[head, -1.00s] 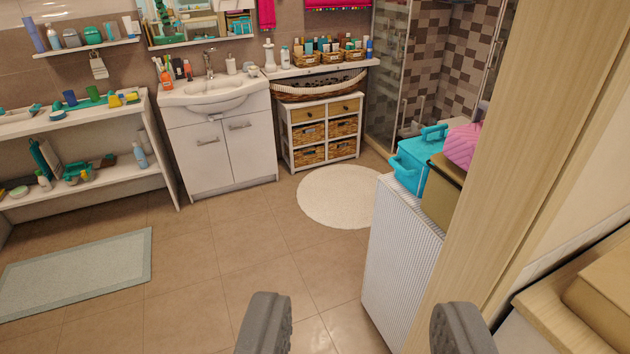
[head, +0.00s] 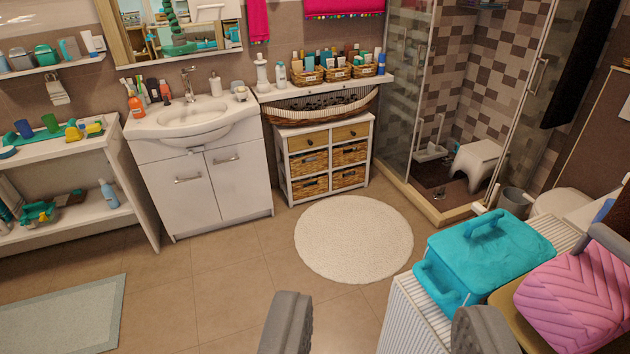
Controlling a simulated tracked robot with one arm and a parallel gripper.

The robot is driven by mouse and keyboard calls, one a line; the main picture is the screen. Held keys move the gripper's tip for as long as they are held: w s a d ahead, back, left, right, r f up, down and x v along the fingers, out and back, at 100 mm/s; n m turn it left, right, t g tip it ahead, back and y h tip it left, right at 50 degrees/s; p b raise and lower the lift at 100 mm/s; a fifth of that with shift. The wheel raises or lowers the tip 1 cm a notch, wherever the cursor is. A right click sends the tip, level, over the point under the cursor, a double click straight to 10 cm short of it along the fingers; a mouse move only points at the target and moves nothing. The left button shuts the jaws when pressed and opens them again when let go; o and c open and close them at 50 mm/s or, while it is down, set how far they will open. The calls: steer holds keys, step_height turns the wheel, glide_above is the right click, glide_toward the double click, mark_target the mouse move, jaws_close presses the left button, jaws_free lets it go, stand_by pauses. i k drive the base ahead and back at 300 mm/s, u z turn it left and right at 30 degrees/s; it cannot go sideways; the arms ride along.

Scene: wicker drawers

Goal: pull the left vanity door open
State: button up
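The white vanity (head: 208,188) stands against the back wall under a white sink (head: 194,113). Its left door (head: 181,200) and right door (head: 239,183) both look shut.
A ridged white cabinet (head: 409,317) with a turquoise box (head: 483,258) and a pink bag (head: 578,300) is close on the right. A round white rug (head: 353,239) lies before the wicker drawers (head: 328,158). A grey mat (head: 62,316) is at left. Tiled floor (head: 238,287) is clear.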

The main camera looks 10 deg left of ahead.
mark_target(180, 188)
steer(key=u, duration=0.15)
steer(key=i, duration=1.4)
steer(key=u, duration=0.5)
steer(key=i, duration=2)
steer(key=u, duration=0.35)
